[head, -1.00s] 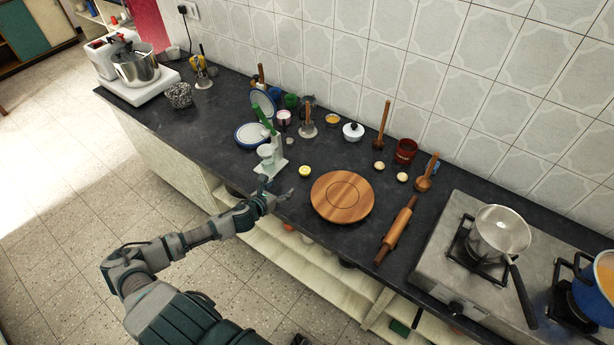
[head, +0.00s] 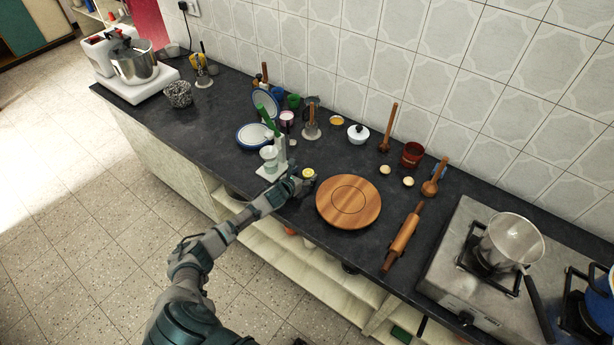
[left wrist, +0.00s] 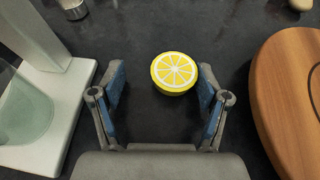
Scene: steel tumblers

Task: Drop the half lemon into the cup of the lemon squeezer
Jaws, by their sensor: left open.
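The half lemon (left wrist: 174,73) lies cut side up on the dark counter, with its yellow rind below. In the left wrist view it is between and just ahead of the open fingertips of my left gripper (left wrist: 160,82), closer to the right finger. In the head view the lemon (head: 308,173) is beside my left gripper (head: 299,180). The lemon squeezer (head: 275,160), with a white base, a pale cup (head: 269,153) and a raised green handle, stands left of the gripper. Its cup (left wrist: 24,108) and base also show at the left of the wrist view. My right gripper is out of view.
A round wooden board (head: 348,201) lies right of the lemon, with a rolling pin (head: 403,236) beyond it. A blue-rimmed plate (head: 253,136) and several jars stand behind the squeezer. A stove with a pot (head: 511,240) is at the right.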

